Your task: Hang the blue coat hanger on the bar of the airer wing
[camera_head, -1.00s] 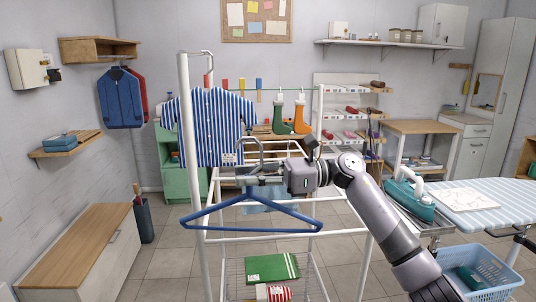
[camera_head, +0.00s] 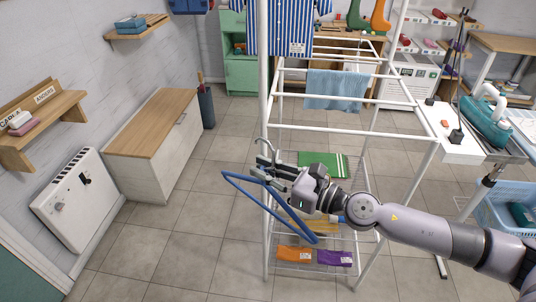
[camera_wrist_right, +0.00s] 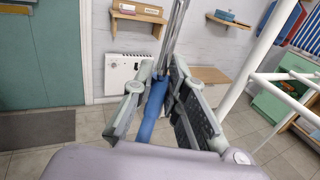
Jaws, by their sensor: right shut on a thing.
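The blue coat hanger (camera_head: 301,224) is held at its neck in my right gripper (camera_head: 268,172). In the head view it slants down to the right, and its metal hook (camera_head: 263,144) points up beside the tall white post. My right gripper is shut on it. The right wrist view shows the blue hanger (camera_wrist_right: 152,112) between the two fingers and the hook's metal rising above them. The airer (camera_head: 420,112) is a white frame with several top bars. One near bar (camera_head: 350,132) runs to the right of the post, apart from the hanger. My left gripper is out of view.
A light blue cloth (camera_head: 335,90) hangs on an airer bar. A striped shirt (camera_head: 290,25) hangs behind the post (camera_head: 264,80). Folded cloths, one green (camera_head: 318,162), lie on lower shelves. A wooden-topped bench (camera_head: 150,122) and a heater (camera_head: 78,195) stand left. Floor between is clear.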

